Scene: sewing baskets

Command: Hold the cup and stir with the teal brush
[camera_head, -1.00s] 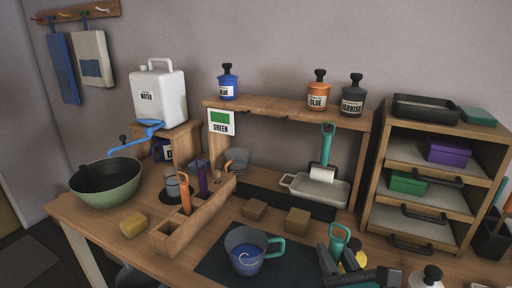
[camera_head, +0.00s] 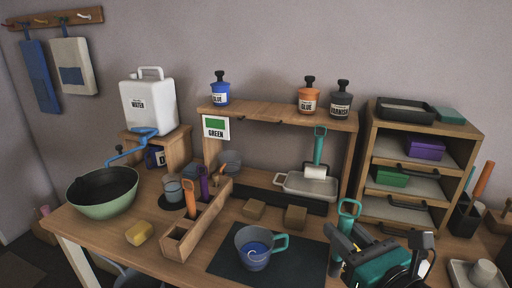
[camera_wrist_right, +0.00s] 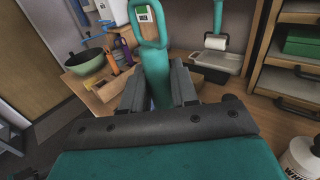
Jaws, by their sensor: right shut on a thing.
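The grey cup (camera_head: 252,262) with a teal handle stands on a dark mat (camera_head: 225,262) at the front middle of the table. It holds blue liquid with a pale swirl. My right gripper (camera_head: 346,236) is to the right of the cup and apart from it. It is shut on the teal brush (camera_head: 348,211), whose looped handle sticks up above the fingers. The right wrist view shows the teal handle (camera_wrist_right: 152,35) between the fingers (camera_wrist_right: 158,88). The brush's lower end is hidden. My left gripper is not in view.
A wooden holder (camera_head: 180,245) with orange and purple tools stands left of the mat. A yellow block (camera_head: 140,233) and a green bowl (camera_head: 104,194) are further left. Two wooden blocks (camera_head: 295,216) sit behind the mat. A drawer shelf (camera_head: 420,165) stands at the right.

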